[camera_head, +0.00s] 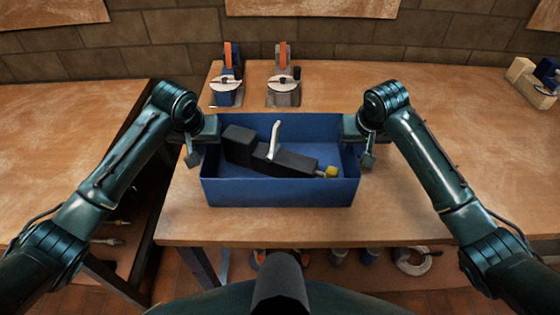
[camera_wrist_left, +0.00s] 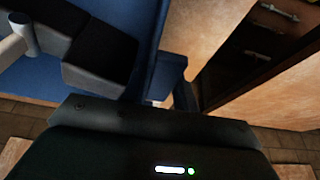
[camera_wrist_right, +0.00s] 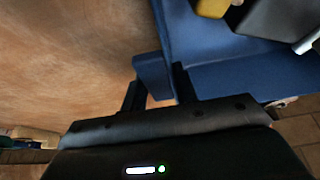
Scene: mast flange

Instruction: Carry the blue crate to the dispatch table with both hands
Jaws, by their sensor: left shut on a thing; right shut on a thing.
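The blue crate (camera_head: 280,193) is upright at the middle of the wooden table in the head view. Inside it lies a dark grey tool-like object (camera_head: 283,160) with a white lever and a yellow tip. My left gripper (camera_head: 211,137) is shut on the crate's left side; the crate's blue wall also shows in the left wrist view (camera_wrist_left: 150,50). My right gripper (camera_head: 350,137) is shut on the right side, and the crate shows in the right wrist view (camera_wrist_right: 190,40). I cannot tell whether the crate's bottom touches the table.
Two small devices with round plates, one blue (camera_head: 226,88) and one grey (camera_head: 284,88), stand behind the crate. A wooden block piece (camera_head: 530,82) is at the far right. Another table (camera_head: 60,150) stands left, across a gap. The tabletop right of the crate is largely clear.

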